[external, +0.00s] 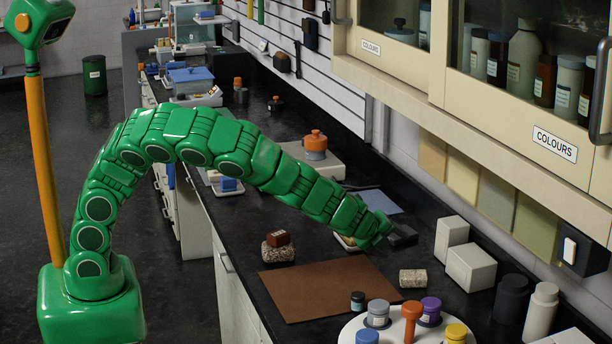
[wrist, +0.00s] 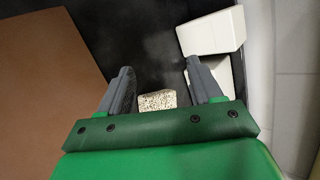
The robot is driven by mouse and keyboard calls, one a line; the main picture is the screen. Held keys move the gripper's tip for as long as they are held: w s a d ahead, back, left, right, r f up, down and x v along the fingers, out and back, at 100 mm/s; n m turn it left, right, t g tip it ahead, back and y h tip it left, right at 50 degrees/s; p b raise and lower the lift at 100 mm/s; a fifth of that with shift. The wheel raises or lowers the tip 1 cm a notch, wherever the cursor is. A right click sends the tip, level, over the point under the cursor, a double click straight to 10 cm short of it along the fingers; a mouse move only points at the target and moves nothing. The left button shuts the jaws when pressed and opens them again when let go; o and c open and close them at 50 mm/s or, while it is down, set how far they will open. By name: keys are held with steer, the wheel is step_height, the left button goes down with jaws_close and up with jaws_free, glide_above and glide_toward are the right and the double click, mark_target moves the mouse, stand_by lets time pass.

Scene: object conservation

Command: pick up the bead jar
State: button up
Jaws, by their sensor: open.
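No jar in these views clearly shows beads, so I cannot tell which one is the bead jar. A small dark jar (external: 357,301) stands by the near edge of the brown mat (external: 325,287). On the round white tray (external: 347,331) stand a grey-blue jar (external: 377,314), a purple-lidded jar (external: 430,311) and a yellow-topped jar (external: 456,333). My gripper (external: 402,236) is above the bench, beyond the mat. In the wrist view my gripper (wrist: 160,72) is open and empty, with a pale speckled block (wrist: 157,100) showing between its fingers.
White blocks (external: 470,267) stand right of my gripper, near the wall; they show in the wrist view (wrist: 213,32). The speckled block (external: 413,278) lies right of the mat. A dark bottle (external: 511,299) and a white bottle (external: 541,312) stand at right. Cabinets (external: 480,100) overhang the bench.

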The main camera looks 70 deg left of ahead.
mark_target(353, 297)
steer(key=s+d+m, duration=0.1)
steer(key=s+d, duration=0.1)
steer(key=s, duration=0.1)
steer(key=s+d+f+m, duration=0.1)
steer(key=s+d+m, duration=0.1)
steer(key=s+d, duration=0.1)
steer(key=s+d+f+m+y, duration=0.1)
steer(key=s+d, duration=0.1)
steer(key=shift+s+d+m, duration=0.3)
steer(key=shift+s+m, duration=0.1)
steer(key=s+d+m+t, duration=0.1)
steer(key=s+d+m, duration=0.1)
steer(key=s, duration=0.1)
steer(key=s+d+m+t, duration=0.1)
steer(key=s+d+m, duration=0.1)
steer(key=s+m, duration=0.1)
steer(key=s+d+m, duration=0.2)
steer(key=s+d, duration=0.1)
steer(key=s, duration=0.2)
steer(key=shift+f+m+t, duration=0.3)
steer(key=shift+f+t, duration=0.1)
steer(key=shift+s+d+f+m, duration=0.15)
steer(key=shift+s+d+m, duration=0.1)
steer(key=shift+s+m, duration=0.35)
steer(key=shift+r+x, duration=0.15)
steer(key=shift+x, duration=1.8)
steer(key=shift+r+x, duration=0.1)
steer(key=shift+x, duration=1.85)
steer(key=shift+w, duration=0.1)
